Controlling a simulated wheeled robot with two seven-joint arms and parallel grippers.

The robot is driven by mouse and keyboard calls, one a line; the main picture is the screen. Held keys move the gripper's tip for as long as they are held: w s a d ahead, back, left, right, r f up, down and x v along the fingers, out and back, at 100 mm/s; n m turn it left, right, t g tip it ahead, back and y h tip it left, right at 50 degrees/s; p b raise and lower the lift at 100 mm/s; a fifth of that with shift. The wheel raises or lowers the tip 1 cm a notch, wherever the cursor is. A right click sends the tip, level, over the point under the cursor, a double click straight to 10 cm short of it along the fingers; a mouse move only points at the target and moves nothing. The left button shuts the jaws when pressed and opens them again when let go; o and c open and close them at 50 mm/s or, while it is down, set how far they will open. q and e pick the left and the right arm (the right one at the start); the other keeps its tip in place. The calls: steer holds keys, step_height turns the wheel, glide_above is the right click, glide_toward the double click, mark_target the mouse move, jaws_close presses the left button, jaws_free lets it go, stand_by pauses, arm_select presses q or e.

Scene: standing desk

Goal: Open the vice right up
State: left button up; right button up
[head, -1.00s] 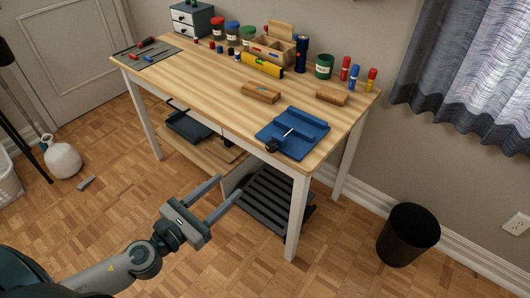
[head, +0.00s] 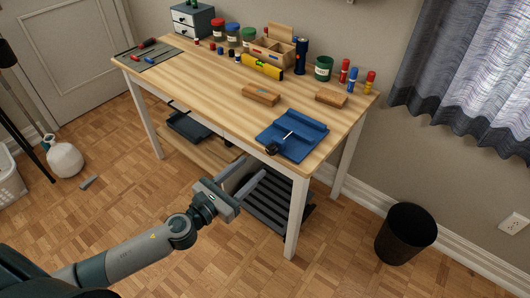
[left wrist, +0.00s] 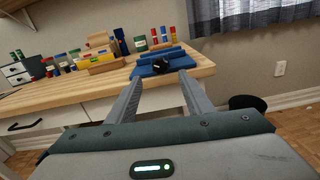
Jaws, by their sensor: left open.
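The blue vice (head: 296,135) sits on the desk top at the near right corner. Its black handle knob (head: 271,148) sticks out past the desk's front edge. In the left wrist view the vice (left wrist: 158,57) lies ahead, with its black knob (left wrist: 161,67) facing me between my fingers. My left gripper (head: 234,171) is open and empty, in front of the desk and apart from the vice. The left wrist view also shows its two fingers (left wrist: 155,92) spread. How wide the vice jaws stand is hard to tell. My right gripper is not in view.
Two wooden blocks (head: 261,94) (head: 331,97) lie behind the vice on the wooden desk (head: 205,88). Jars, a yellow level (head: 262,67) and a wooden organizer line the back. A black bin (head: 405,234) stands on the floor at right. The desk's middle is clear.

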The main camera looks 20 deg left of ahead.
mark_target(269, 152)
arm_select(q)
steer(key=p+x, duration=0.1)
steer(key=x, duration=0.7)
steer(key=c, duration=1)
